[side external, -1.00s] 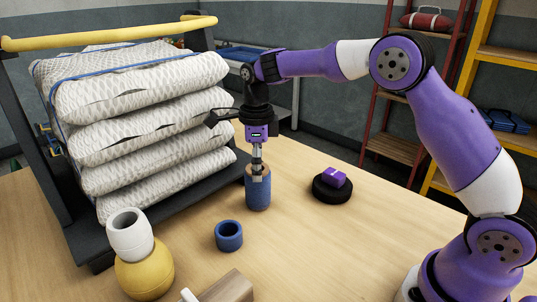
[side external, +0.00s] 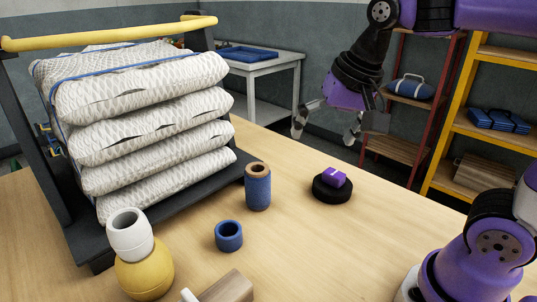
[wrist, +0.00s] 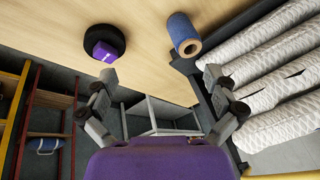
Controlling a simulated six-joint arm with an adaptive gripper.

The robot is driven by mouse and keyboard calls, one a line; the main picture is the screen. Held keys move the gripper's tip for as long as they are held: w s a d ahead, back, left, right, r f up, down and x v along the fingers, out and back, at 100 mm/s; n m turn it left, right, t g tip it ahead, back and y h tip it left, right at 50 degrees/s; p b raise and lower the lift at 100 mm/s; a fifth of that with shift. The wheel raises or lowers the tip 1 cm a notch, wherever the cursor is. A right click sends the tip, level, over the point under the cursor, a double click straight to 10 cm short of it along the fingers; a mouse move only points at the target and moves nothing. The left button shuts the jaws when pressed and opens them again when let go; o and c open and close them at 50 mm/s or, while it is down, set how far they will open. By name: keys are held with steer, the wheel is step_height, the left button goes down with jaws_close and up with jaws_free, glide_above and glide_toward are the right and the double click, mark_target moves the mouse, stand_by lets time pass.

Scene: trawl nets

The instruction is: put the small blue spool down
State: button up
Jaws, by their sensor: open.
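The small blue spool (side external: 258,190) stands upright on the wooden table, with a tan top that has a hole in it. It also shows in the wrist view (wrist: 182,30), apart from the fingers. My gripper (side external: 327,122) is open and empty. It is raised beyond the far edge of the table, up and to the right of the spool in the side view. In the wrist view its two fingers (wrist: 165,80) are spread wide, with nothing between them.
A black disc (side external: 331,191) with a purple block (side external: 333,177) on it lies right of the spool. A blue ring (side external: 229,236) and a yellow float (side external: 144,272) with a white cup (side external: 129,235) stand nearer. Stacked white nets (side external: 150,145) fill a dark rack at left.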

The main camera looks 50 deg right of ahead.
steer(key=s+f+n+t, duration=0.1)
steer(key=s+f+n, duration=0.2)
steer(key=s+n, duration=0.2)
steer(key=n, duration=0.2)
steer(key=shift+s+f+n, duration=0.3)
steer(key=shift+s+f, duration=0.05)
steer(key=shift+f, duration=0.05)
steer(key=shift+d, duration=0.1)
stand_by(0.5)
